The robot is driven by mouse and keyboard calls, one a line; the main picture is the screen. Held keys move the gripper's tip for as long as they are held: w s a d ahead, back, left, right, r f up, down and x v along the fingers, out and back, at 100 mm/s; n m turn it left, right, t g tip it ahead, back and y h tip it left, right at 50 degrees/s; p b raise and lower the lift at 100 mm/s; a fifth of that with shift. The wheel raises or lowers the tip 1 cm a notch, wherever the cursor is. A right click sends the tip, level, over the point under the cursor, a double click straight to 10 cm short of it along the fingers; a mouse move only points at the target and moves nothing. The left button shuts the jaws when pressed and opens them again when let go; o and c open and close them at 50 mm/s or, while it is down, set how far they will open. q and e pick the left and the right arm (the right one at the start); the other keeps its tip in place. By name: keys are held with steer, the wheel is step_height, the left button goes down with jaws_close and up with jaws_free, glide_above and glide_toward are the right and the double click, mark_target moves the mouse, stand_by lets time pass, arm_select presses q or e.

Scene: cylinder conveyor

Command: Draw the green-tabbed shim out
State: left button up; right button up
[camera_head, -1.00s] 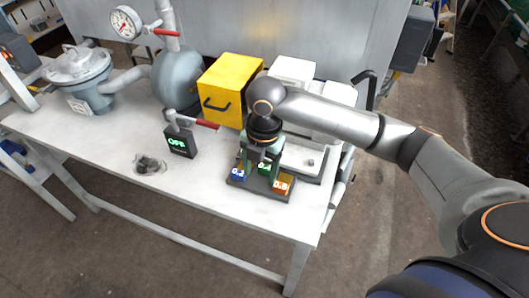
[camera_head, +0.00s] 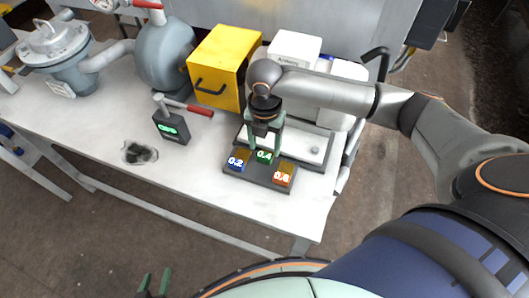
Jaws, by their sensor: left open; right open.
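The green-tabbed shim (camera_head: 264,157), marked 0.4, sits in a dark holder (camera_head: 252,178) near the table's front right. It is between the blue tab (camera_head: 238,161), marked 0.2, and the orange tab (camera_head: 283,176), marked 0.8. My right gripper (camera_head: 264,147) points down over the green tab. Its green fingers are apart, one on either side of the tab; I cannot tell whether they touch it. My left gripper (camera_head: 154,284) shows at the bottom edge, its two fingertips apart and empty, well away from the holder.
A yellow box (camera_head: 224,65) and white boxes (camera_head: 294,50) stand behind the holder. A shallow grey tray (camera_head: 318,150) lies right behind it. A dark display unit (camera_head: 171,127) and a red-handled lever (camera_head: 193,107) stand to the left. The table front between is clear.

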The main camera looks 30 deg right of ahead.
mark_target(265, 155)
steer(key=shift+f, duration=2.4)
jaws_close()
